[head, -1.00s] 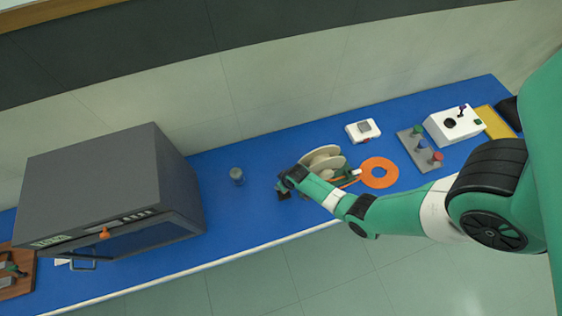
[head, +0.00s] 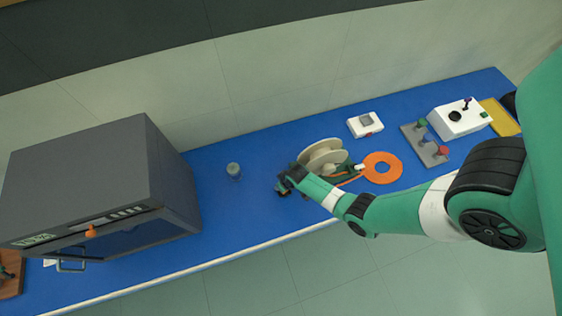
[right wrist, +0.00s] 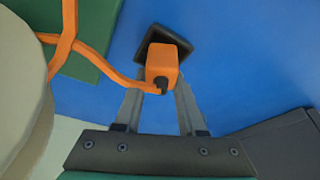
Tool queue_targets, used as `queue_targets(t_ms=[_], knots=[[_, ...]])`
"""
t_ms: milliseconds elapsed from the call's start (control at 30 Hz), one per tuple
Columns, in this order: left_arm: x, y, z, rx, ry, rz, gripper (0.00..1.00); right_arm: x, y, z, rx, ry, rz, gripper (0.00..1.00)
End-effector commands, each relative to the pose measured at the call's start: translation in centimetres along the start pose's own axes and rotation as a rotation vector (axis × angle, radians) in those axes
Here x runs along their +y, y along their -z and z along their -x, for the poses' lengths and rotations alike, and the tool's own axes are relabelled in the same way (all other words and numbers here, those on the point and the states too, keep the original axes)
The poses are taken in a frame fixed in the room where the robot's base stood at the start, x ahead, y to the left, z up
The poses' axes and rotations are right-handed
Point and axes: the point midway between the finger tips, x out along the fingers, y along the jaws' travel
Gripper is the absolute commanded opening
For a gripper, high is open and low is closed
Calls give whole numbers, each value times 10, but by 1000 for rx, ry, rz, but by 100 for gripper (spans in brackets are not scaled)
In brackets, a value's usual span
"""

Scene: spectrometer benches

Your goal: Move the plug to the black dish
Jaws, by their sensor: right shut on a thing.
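The orange plug (right wrist: 162,65), with its cable running off to the left, is between the fingertips of my right gripper (right wrist: 160,85) in the right wrist view. The gripper is shut on it. The black dish (right wrist: 152,40), a small dark square, lies on the blue bench directly behind the plug and is partly covered by it. I cannot tell whether the plug touches the dish. In the head view my right gripper (head: 283,187) is low over the bench, left of the cable reel, and hides plug and dish. My left gripper is not in view.
A cream reel (head: 322,157) on a green base stands right beside my right gripper. A glass jar (head: 233,171) and a large grey oven (head: 95,185) stand to the left. The blue bench (head: 215,205) is clear between.

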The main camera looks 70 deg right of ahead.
Motion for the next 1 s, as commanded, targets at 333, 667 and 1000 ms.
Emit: queue_targets(t_ms=[333, 667, 1000], knots=[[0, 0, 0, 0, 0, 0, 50, 0, 0, 0, 1, 0, 1, 0], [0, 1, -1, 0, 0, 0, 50, 0, 0, 0, 1, 0, 0, 0], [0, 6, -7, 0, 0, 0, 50, 0, 3, 8, 1, 0, 0, 0]])
